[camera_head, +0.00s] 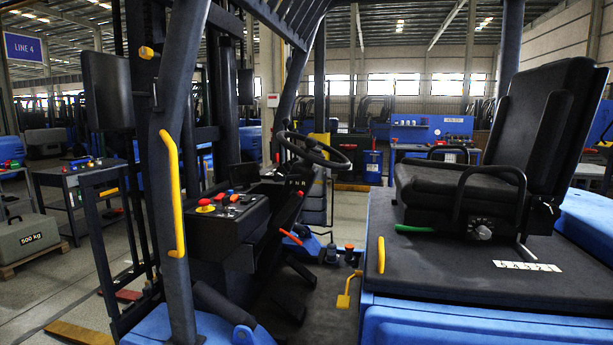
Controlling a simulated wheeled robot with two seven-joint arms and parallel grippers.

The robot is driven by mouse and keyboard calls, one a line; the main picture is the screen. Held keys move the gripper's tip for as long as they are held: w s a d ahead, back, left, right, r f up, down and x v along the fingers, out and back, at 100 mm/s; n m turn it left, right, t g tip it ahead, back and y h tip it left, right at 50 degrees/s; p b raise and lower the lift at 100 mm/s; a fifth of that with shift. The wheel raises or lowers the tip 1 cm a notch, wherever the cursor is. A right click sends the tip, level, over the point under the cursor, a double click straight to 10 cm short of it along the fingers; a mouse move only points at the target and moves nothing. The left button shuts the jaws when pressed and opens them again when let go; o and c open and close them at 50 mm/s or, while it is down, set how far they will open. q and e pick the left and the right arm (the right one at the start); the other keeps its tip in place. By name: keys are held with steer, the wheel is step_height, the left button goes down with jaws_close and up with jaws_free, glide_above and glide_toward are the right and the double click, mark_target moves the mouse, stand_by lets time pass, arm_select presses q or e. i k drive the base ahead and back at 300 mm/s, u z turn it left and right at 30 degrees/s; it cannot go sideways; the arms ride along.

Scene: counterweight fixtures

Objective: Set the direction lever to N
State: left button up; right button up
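A blue forklift fills the view, with its open cab in the middle. The black steering wheel (313,150) stands on its column. Small white letters (297,182) on a dark strip sit just below the wheel; they look like a direction marking ending in N R, but are too small to read surely. A small red-tipped piece (300,194) shows just under them; I cannot tell whether it is the direction lever or which letter it points to. A red-orange handle (291,237) sits lower on the column. Neither of my grippers is in view.
A dark console (225,218) with red and yellow knobs stands left of the wheel. A blue post (174,150) with a yellow grab bar (173,190) stands in the left foreground. The black seat (460,188) and blue-sided deck (470,265) fill the right.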

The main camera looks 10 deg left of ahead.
mark_target(278, 176)
steer(key=u, duration=0.35)
steer(key=i, duration=1)
steer(key=u, duration=0.7)
